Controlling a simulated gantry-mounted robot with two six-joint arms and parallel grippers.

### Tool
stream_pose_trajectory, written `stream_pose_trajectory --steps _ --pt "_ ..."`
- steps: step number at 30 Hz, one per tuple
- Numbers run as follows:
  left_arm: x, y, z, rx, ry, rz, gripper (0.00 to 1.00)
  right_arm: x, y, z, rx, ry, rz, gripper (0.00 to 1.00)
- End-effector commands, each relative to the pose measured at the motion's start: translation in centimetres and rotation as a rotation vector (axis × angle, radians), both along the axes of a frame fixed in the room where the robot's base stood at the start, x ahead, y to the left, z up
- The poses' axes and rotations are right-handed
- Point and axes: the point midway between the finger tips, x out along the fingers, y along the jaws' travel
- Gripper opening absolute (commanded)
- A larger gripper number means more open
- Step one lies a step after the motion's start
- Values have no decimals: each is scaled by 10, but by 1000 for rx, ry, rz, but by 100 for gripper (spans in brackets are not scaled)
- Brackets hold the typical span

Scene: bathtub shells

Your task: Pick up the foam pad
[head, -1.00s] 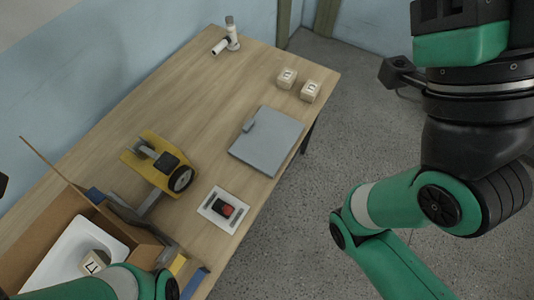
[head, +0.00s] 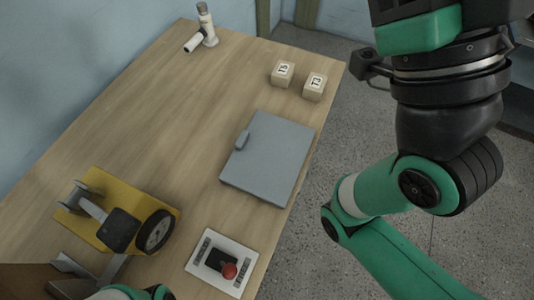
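A flat grey rectangular slab (head: 272,165) with a small raised block on its left edge lies on the table near the right edge; it is the only pad-like thing I see, though I cannot confirm it is foam. My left gripper (head: 88,270) is at the bottom left, partly cut off by the frame. Its two grey fingers look spread apart with nothing between them, well away from the slab. My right arm hangs at the right, off the table; its gripper is outside the view.
A yellow-based device (head: 90,222) with a black wheel stands at the left. A white panel (head: 235,285) with a red knob lies below the slab. Two wooden cubes (head: 283,74) (head: 314,87) and a white fixture (head: 206,25) are at the back. The middle of the wooden table (head: 170,130) is clear.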

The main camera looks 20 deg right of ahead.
Motion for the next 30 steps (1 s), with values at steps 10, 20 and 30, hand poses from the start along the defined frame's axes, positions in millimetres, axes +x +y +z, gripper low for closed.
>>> stream_pose_trajectory --steps 10,20,30 --pt "0 0 0 0 0 0 100 0 0 0 0 0 0 50" --pt "0 0 0 0 0 0 62 0 0 0 0 1 0 50" --pt "0 0 1 0 0 0 62 0 0 1 0 1 0 50"
